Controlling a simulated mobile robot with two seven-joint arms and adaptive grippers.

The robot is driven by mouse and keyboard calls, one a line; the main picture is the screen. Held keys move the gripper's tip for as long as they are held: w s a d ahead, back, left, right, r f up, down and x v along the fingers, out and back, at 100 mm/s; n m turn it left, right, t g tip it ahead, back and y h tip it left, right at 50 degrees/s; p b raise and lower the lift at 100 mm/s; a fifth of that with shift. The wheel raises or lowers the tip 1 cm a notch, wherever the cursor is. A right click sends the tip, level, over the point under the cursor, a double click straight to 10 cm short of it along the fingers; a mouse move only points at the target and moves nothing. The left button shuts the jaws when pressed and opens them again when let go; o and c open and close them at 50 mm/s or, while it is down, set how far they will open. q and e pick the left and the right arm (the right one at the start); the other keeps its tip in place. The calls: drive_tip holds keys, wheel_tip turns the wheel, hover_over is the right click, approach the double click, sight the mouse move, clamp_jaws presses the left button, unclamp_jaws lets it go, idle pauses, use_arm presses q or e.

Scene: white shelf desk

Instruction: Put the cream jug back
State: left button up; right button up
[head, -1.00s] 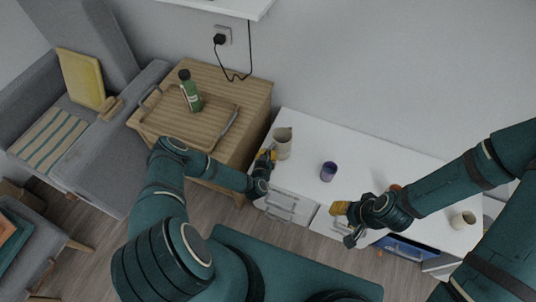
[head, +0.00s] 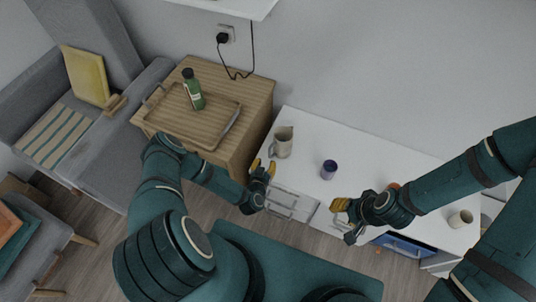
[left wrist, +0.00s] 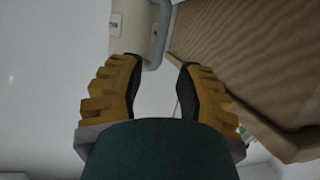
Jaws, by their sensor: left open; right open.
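The cream jug (head: 283,144) stands upright on the white desk (head: 305,160), near its left end beside the wooden cabinet. In the left wrist view, part of the jug (left wrist: 132,28) with a small label and its handle shows at the top, just beyond the fingers; its upper part is cut off. My left gripper (head: 263,168) is open and empty at the desk's front left edge, just in front of the jug and apart from it. It also shows in the left wrist view (left wrist: 157,75). My right gripper (head: 342,214) is open over the desk's front edge.
An orange item (head: 394,187) is partly hidden behind my right arm. The wooden cabinet (head: 256,98) holds a tray (head: 222,130) with a green bottle (head: 193,90).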

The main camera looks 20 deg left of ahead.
use_arm(q)
drive_tip(key=s+d+r+g+h, duration=0.3)
drive_tip(key=s+d+r+g, duration=0.2)
drive_tip(key=r, duration=0.5)
drive_tip(key=s+d+r+g+h, duration=0.3)
drive_tip(key=s+d+r+g, duration=0.2)
drive_tip(key=s+r, duration=0.5)
drive_tip(key=g, duration=0.2)
drive_tip(key=shift+s+d+r+g+p, duration=0.15)
drive_tip(key=shift+d+r+g+p, duration=0.15)
drive_tip(key=shift+d+g, duration=0.1)
